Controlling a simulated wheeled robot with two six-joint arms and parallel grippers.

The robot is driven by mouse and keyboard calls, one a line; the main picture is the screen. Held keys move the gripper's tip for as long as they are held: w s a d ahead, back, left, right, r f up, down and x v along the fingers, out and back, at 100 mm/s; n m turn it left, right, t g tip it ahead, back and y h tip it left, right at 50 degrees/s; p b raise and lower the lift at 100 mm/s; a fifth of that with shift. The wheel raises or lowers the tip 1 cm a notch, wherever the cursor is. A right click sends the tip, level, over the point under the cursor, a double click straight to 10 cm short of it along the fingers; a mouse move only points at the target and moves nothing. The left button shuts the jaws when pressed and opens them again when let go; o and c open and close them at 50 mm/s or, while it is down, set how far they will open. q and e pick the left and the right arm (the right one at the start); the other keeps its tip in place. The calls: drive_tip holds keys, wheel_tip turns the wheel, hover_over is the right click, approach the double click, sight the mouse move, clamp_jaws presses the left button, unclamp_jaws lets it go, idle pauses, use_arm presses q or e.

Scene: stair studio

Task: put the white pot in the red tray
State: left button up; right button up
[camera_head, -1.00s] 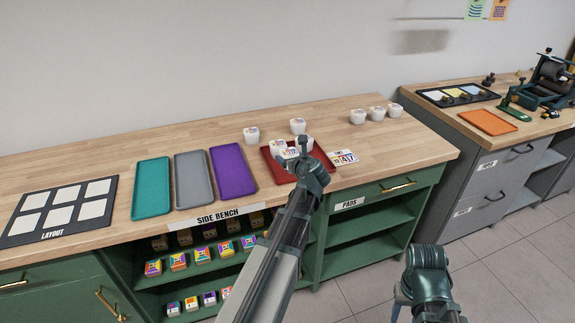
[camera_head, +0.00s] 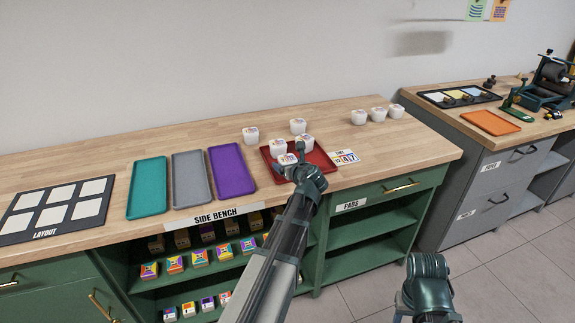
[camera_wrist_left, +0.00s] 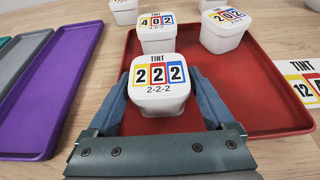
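A white pot labelled 2-2-2 (camera_wrist_left: 160,92) stands between the fingers of my left gripper (camera_wrist_left: 161,100), which press on its sides. In the head view this pot (camera_head: 287,160) is at the front left of the red tray (camera_head: 322,160). The red tray (camera_wrist_left: 262,112) lies under it in the wrist view; I cannot tell if the pot touches its floor. Two more white pots, labelled 402 (camera_wrist_left: 160,34) and 202 (camera_wrist_left: 222,30), stand in the tray farther back. Only part of my right arm shows at the lower right; its gripper is not visible.
More white pots stand on the bench behind the tray, one of them here (camera_head: 250,135), and others at the right back (camera_head: 377,114). Purple (camera_head: 232,172), grey (camera_head: 192,180) and teal (camera_head: 148,188) trays lie to the left. A number card (camera_head: 345,157) lies right of the red tray.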

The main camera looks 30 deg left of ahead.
use_arm(q)
drive_tip(key=shift+o, duration=0.6)
drive_tip(key=shift+s+d+r+p, duration=0.2)
drive_tip(key=shift+r+p, duration=0.15)
drive_tip(key=p+v, duration=0.4)
drive_tip(key=v, duration=0.7)
drive_tip(key=shift+d, duration=0.25)
drive_tip(key=s+d+f+n+g+h, duration=0.3)
drive_tip(key=s+d+n, duration=0.3)
drive_tip(key=d, duration=0.3)
drive_tip(key=s+d+f+n+g+h, duration=0.3)
drive_tip(key=s+d+f+n, duration=0.3)
drive_tip(key=d+n, duration=0.3)
drive_tip(key=s+d+f+n+g+h, duration=0.3)
drive_tip(key=s+d+n, duration=0.4)
drive_tip(key=d, duration=0.3)
drive_tip(key=shift+s+d+f, duration=0.35)
drive_tip(key=shift+s+f, duration=0.35)
